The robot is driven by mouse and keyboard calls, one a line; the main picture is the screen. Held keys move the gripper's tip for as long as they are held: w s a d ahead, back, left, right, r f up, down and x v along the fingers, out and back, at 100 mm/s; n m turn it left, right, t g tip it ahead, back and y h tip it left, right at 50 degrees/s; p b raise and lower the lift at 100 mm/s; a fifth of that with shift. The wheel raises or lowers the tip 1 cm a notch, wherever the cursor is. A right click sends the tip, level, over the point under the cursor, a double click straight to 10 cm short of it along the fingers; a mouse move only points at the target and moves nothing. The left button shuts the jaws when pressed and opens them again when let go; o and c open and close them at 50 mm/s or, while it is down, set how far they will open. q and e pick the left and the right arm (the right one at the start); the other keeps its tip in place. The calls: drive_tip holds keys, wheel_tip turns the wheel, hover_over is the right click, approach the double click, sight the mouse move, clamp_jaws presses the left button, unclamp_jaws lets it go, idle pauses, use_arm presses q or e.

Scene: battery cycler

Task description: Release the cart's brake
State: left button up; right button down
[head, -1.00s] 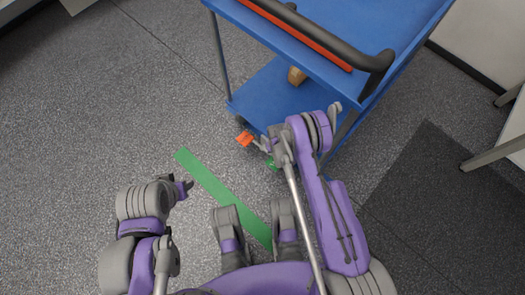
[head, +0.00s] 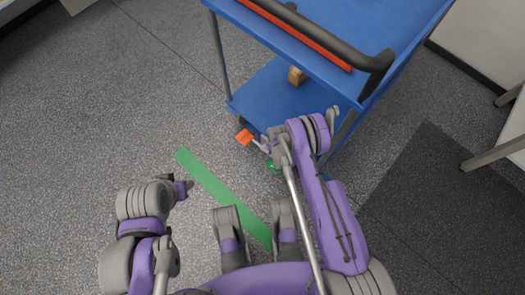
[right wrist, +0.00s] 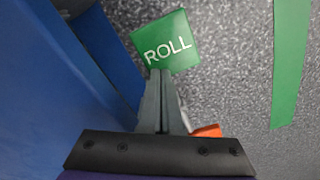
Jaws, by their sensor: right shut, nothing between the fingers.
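The blue cart (head: 285,95) stands at the top of the head view. An orange pedal (head: 244,137) and a green pedal (head: 273,166) show low at its near corner. In the right wrist view the green pedal (right wrist: 165,36) reads "ROLL", and a bit of the orange pedal (right wrist: 207,131) shows beside the fingers. My right gripper (right wrist: 160,72) is shut and empty; its tips overlap the green pedal's near edge, and I cannot tell whether they touch. In the head view it is partly hidden by my arm. My left gripper (head: 187,189) hangs over the floor, away from the cart.
The cart has a dark push handle (head: 345,50) and a red bar (head: 300,38) on top. A small brown block (head: 297,76) sits on its lower shelf. A green strip (head: 215,189) lies on the floor. Open grey floor spreads to the left; a dark mat (head: 440,200) lies right.

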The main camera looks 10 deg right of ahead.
drive_tip(key=shift+f, duration=0.25)
drive_tip(key=shift+r+p, duration=1.55)
drive_tip(key=shift+r, duration=2)
drive_tip(key=shift+f, duration=0.1)
